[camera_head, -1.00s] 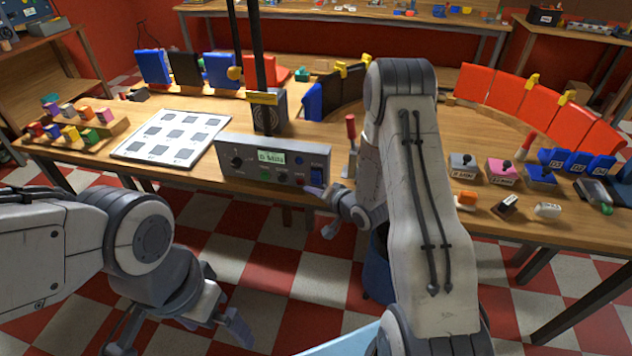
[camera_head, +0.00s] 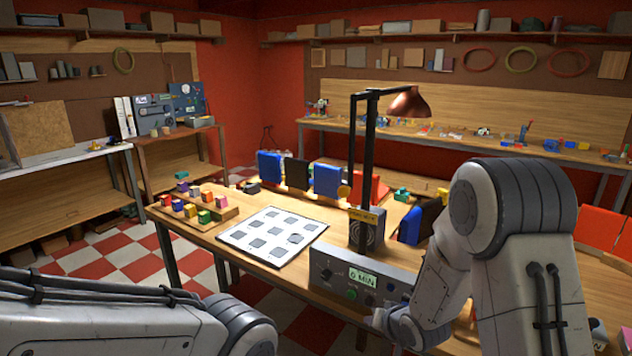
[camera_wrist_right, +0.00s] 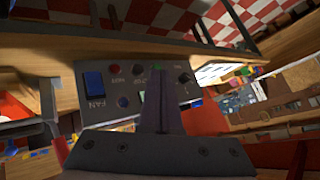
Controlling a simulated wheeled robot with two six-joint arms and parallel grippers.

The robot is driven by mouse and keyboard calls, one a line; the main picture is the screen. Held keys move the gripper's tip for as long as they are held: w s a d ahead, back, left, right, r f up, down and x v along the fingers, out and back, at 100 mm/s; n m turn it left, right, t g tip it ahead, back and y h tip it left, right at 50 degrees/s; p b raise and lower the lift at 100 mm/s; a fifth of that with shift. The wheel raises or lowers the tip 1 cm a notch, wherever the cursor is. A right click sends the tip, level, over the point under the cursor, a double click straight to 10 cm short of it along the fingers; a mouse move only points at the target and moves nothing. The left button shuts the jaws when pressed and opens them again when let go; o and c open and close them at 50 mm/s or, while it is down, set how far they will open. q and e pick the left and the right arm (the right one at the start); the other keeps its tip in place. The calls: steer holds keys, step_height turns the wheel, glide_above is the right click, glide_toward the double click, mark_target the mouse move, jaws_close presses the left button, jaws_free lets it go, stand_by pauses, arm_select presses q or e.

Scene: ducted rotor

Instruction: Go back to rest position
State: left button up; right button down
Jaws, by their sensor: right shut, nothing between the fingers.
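My right gripper (camera_head: 378,320) is low in front of the grey control box (camera_head: 330,268) at the table's front edge, partly hidden by my own wrist. In the right wrist view its fingers (camera_wrist_right: 160,92) are together with nothing between them, and the control box (camera_wrist_right: 122,108) lies behind them. I cannot tell whether the fingertips touch the box. The box has knobs, buttons and a lit display (camera_head: 362,278) that seems to read "6 MIN". My left arm shows at the bottom left of the head view, but its gripper is out of the picture.
A white mat (camera_head: 272,212) with grey squares and a wooden rack (camera_head: 222,211) of coloured blocks lie on the table left of the box. A black post with a copper lamp (camera_head: 408,103) rises behind the box. Checkered floor (camera_head: 110,258) is open at left.

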steer(key=s+a+r+n+g+h, duration=0.1)
steer(key=s+a+r+n+g, duration=0.1)
steer(key=s+a+r, duration=0.3)
steer(key=s+a+r+n+g, duration=0.2)
steer(key=s+a+n, duration=0.1)
steer(key=s, duration=0.4)
steer(key=s+a+r+n+g, duration=0.1)
steer(key=s+r+n+g, duration=0.1)
steer(key=s, duration=0.8)
steer(key=s+r+n+g, duration=0.2)
steer(key=s+n, duration=0.1)
steer(key=s, duration=0.7)
steer(key=shift+a+r+g+h, duration=0.3)
steer(key=shift+a+g, duration=0.05)
steer(key=shift+g, duration=0.05)
steer(key=shift+s, duration=0.1)
